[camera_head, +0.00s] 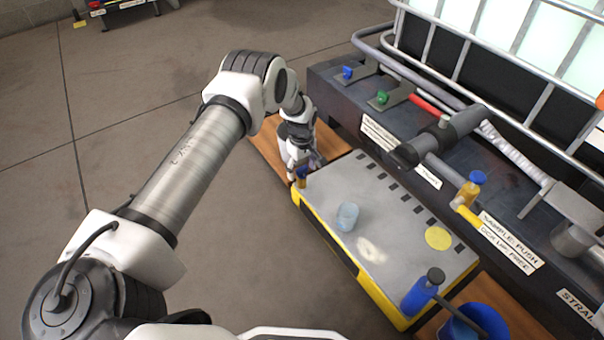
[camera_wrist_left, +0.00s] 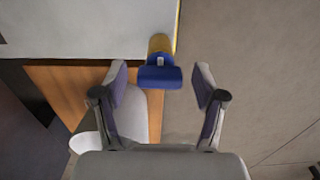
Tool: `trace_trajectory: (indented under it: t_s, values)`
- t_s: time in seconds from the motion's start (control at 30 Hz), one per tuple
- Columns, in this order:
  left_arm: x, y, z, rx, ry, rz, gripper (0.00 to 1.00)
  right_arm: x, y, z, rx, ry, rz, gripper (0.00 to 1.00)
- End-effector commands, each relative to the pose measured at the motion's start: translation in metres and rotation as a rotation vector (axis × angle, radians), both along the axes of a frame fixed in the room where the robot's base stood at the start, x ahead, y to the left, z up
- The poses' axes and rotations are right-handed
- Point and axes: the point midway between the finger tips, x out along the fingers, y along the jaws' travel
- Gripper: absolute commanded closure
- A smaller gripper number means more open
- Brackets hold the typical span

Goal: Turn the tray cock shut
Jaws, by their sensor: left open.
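The tray cock has a blue handle (camera_wrist_left: 160,77) and a brass body (camera_wrist_left: 160,45), in the left wrist view at the tray's edge. It also shows small at the tray's far left corner in the head view (camera_head: 301,174), partly hidden by my gripper. My left gripper (camera_wrist_left: 161,80) is open. Its fingertips stand on either side of the blue handle, with a gap on both sides. In the head view my left gripper (camera_head: 304,162) is at that tray corner. My right gripper is not in view.
The grey tray (camera_head: 325,190) with yellow sides holds a clear cup (camera_head: 347,216). Another cock with a blue cap (camera_head: 472,188) juts from the dark bench (camera_head: 330,90) on the right. Open floor lies left.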

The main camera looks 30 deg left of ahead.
Motion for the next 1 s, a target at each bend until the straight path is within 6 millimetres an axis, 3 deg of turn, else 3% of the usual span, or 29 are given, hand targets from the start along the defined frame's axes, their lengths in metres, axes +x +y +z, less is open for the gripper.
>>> trace_trajectory:
  t_s: [0.2, 0.37, 0.73, 1.0]
  values:
    - [0.0005, -0.0002, 0.0004, 0.0, -0.001, 0.0, 0.33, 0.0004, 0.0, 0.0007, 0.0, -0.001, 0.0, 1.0]
    - [0.0004, -0.0002, 0.0004, 0.0, -0.001, 0.0, 0.89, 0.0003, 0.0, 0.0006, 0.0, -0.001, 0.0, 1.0]
    - [0.0002, -0.0002, 0.0005, 0.0, -0.001, -0.021, 0.89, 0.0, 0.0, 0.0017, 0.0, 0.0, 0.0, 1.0]
    - [0.0005, -0.0002, 0.0014, 0.0, -0.001, -0.141, 0.89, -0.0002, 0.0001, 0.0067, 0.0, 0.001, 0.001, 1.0]
